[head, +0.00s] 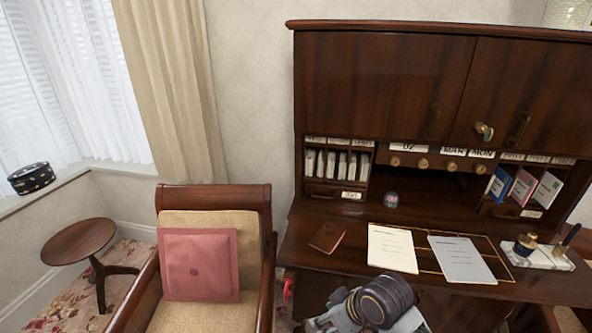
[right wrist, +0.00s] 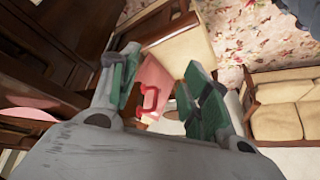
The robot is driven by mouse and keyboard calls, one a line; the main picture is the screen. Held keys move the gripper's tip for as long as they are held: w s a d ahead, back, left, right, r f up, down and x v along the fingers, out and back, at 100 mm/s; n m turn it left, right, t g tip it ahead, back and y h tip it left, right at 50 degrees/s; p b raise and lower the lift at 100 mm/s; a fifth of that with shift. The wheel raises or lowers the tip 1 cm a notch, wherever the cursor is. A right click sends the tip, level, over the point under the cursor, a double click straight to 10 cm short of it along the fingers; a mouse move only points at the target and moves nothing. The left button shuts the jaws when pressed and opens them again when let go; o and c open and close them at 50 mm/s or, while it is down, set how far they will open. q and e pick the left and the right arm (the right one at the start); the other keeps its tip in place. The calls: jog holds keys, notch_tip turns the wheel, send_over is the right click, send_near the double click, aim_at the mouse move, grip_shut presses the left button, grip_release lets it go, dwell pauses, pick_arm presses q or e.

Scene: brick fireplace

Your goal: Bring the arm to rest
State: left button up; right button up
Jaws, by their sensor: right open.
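My right gripper (right wrist: 160,78) is open in the right wrist view, its green-padded fingers spread apart. A small red thing (right wrist: 149,98) shows beyond and between the fingers; I cannot tell whether it is held, and the jaws look apart around it. A red thing also shows in the head view (head: 288,288), beside the armchair's right arm. Part of my right arm shows at the bottom middle of the head view, in front of the desk. My left gripper is not in view.
A dark wooden desk (head: 330,262) with papers, a notebook (head: 327,237) and a pen stand (head: 540,256) stands close on the right. An armchair (head: 262,200) with a pink cushion (head: 200,265) is to the left, with a round side table (head: 78,241) beyond it.

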jog(key=s+d+f+m+h, duration=0.25)
jog(key=s+d+f, duration=0.2)
jog(key=d, duration=0.25)
jog(key=s+d+f+m+h, duration=0.25)
jog(key=s+d+m, duration=0.2)
jog(key=d, duration=0.25)
notch_tip(320, 180, down, 32)
jog(key=s+f+g+y, duration=0.1)
jog(key=s, duration=0.1)
jog(key=s+d+f+g, duration=0.1)
jog(key=s+d+f, duration=0.1)
jog(key=s+f, duration=0.8)
jog(key=s+d+f+n, duration=0.1)
jog(key=s+d+f, duration=0.1)
jog(key=s+f, duration=0.8)
jog(key=shift+s+d+g, duration=0.15)
jog(key=shift+s+g, duration=0.25)
jog(key=shift+s, duration=1.1)
